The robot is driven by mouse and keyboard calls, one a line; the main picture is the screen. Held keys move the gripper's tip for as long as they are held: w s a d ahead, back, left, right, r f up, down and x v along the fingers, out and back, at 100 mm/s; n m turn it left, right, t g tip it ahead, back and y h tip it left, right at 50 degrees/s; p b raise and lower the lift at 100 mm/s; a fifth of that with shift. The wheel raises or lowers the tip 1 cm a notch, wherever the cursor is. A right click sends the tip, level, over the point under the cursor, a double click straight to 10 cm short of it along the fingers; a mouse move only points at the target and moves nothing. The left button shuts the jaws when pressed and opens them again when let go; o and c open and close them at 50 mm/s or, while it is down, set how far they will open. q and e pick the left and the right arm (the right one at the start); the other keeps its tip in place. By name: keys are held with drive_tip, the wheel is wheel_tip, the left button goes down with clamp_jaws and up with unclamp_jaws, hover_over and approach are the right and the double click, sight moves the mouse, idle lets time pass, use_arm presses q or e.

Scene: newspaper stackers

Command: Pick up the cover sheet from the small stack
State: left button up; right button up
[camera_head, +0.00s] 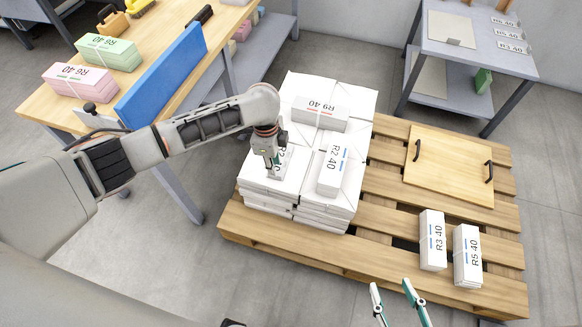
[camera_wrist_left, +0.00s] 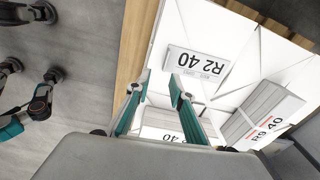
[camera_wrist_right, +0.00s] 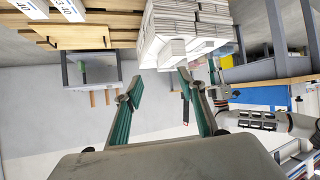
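White stacks of wrapped paper (camera_head: 268,198) stand close together on the wooden pallet. Flat, labelled bundles lie on top: "R2 40" (camera_head: 333,172), "R9 40" (camera_head: 320,113) and another "R2 40" partly hidden under my left gripper (camera_head: 276,168). My left gripper points down over the near left stack. Its fingers are apart in the left wrist view (camera_wrist_left: 161,83), with a labelled bundle (camera_wrist_left: 162,134) low between them; contact cannot be told. I cannot tell a separate cover sheet apart. My right gripper (camera_head: 392,287) is open and empty at the pallet's front edge.
Bundles "R3 40" (camera_head: 432,240) and "R5 40" (camera_head: 467,255) lie on the pallet (camera_head: 390,222) at right, near a wooden board with handles (camera_head: 450,165). A table with a blue panel (camera_head: 163,76) is at left; a grey shelf table (camera_head: 478,50) is at back right.

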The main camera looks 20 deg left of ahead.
sight(273, 179)
use_arm(q)
drive_tip(key=shift+w+a+f+y+b, duration=0.1)
drive_tip(key=shift+w+a+f+b, duration=0.1)
drive_tip(key=shift+f+b, duration=0.25)
drive_tip(key=shift+w+a+f+y+b, duration=0.1)
drive_tip(key=shift+a+f+b, duration=0.15)
drive_tip(key=shift+f, duration=0.45)
drive_tip(key=shift+w+a+f+y+b, duration=0.1)
drive_tip(key=shift+w+a+f+b, duration=0.05)
drive_tip(key=shift+f+b, duration=0.35)
wheel_tip(273, 179, down, 4)
drive_tip(key=shift+s+b, duration=0.1)
drive_tip(key=shift+b, duration=0.9)
drive_tip(key=shift+w+f, duration=0.2)
drive_tip(key=shift+w+r, duration=0.1)
drive_tip(key=shift+r, duration=0.2)
clamp_jaws()
use_arm(e)
drive_tip(key=a+r+m, duration=0.1)
drive_tip(key=w+a+r+t, duration=0.1)
drive_tip(key=shift+a+r+m+y, duration=0.1)
drive_tip(key=shift+a+m+y, duration=0.25)
drive_tip(key=shift+m+y, duration=0.05)
